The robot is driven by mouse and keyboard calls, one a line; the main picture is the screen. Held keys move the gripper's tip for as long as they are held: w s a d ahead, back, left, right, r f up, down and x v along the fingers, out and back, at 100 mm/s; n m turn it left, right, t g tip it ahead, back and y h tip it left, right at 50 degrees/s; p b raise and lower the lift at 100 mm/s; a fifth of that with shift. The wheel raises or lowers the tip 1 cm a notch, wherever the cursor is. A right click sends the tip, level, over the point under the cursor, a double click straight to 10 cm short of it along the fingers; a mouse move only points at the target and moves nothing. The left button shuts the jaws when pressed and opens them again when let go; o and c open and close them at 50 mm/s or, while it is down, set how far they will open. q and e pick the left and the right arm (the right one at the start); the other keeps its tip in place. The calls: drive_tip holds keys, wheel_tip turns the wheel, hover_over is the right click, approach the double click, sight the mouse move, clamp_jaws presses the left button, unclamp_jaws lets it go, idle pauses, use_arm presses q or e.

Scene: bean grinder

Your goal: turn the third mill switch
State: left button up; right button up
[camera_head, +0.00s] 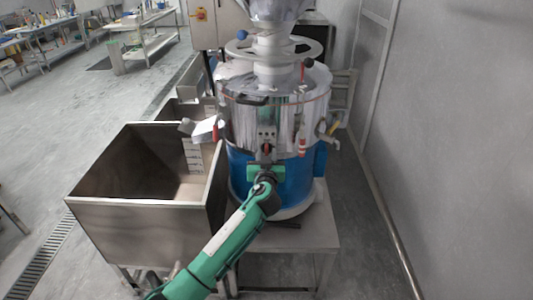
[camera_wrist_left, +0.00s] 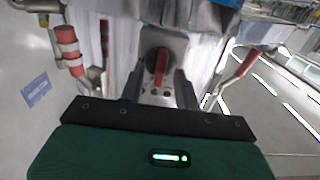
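The mill has a shiny steel upper body (camera_head: 285,108) and a blue base (camera_head: 295,178). A red switch handle (camera_wrist_left: 160,67) on a grey plate (camera_wrist_left: 152,45) is on the mill's front. In the head view the switch (camera_head: 267,148) is small and partly covered by my gripper. My left gripper (camera_head: 266,158) is close in front of it. In the left wrist view its two fingers (camera_wrist_left: 162,88) stand apart, one on each side of the red handle, with gaps visible. Whether the fingertips touch the plate I cannot tell. My right gripper is not in view.
Another red handle (camera_head: 302,140) hangs on the mill's right side. A red lever (camera_wrist_left: 240,68) shows in the left wrist view. An open steel bin (camera_head: 108,205) stands left of the mill. The mill rests on a metal table (camera_head: 310,230). A grey wall (camera_head: 450,130) is at right.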

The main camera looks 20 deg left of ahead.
use_arm(q)
clamp_jaws()
